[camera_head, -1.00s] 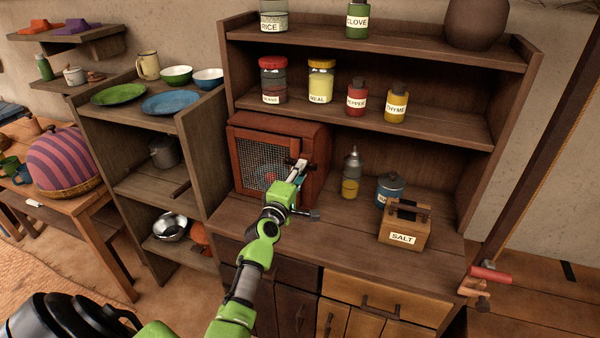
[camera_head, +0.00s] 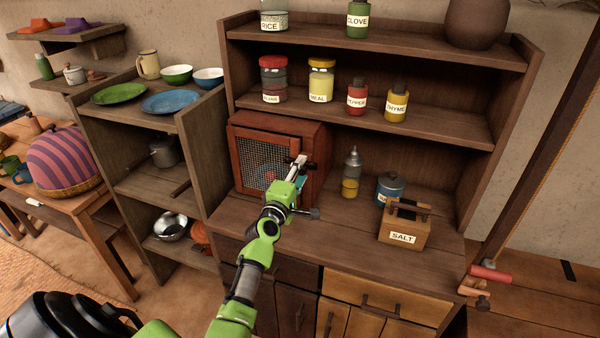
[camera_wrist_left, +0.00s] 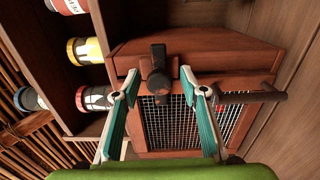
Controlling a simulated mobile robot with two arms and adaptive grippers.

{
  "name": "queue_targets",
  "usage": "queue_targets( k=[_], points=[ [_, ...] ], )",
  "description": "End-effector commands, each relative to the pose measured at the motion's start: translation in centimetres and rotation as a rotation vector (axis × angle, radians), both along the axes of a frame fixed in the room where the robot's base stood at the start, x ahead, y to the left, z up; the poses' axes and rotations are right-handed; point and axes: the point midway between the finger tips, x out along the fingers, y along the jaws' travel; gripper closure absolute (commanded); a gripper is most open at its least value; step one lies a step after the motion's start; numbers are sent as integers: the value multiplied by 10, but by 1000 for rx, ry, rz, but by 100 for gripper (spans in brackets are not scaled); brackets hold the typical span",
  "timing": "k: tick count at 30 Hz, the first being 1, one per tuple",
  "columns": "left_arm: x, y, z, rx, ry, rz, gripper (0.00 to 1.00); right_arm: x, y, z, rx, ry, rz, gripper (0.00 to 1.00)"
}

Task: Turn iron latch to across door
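A small red-brown cabinet (camera_head: 307,132) with a wire-mesh door (camera_head: 257,164) stands on the counter at the centre of the head view. The mesh door (camera_wrist_left: 165,123) also shows in the left wrist view, with a dark bar handle (camera_wrist_left: 250,97) at the right. The dark iron latch (camera_wrist_left: 158,82) sits on the door's edge beside the frame. My left gripper (camera_head: 297,166) is at the cabinet front. In the wrist view its fingers (camera_wrist_left: 158,74) are open, one on each side of the latch, with gaps visible. My right gripper is not in view.
Right of the cabinet stand a grey-and-yellow bottle (camera_head: 351,174), a blue pot (camera_head: 390,188) and a wooden salt box (camera_head: 404,229). A shelf (camera_head: 440,128) with several jars is above. Counter (camera_head: 345,232) in front of these is clear.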

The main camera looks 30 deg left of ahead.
Motion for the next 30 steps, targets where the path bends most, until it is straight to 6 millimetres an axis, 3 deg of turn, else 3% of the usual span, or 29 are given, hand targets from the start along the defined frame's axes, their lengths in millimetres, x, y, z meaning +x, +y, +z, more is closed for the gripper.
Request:
queue_targets(
  k=[8, 21, 30],
  points=[
    [-20, -5, -1, -1, 1, 0, 60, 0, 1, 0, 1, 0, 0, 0],
    [-102, -24, -2, 1, 2, 1, 60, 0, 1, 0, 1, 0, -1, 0],
    [-117, -28, -1, -1, 1, 0, 60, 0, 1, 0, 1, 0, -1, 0]
  ],
)
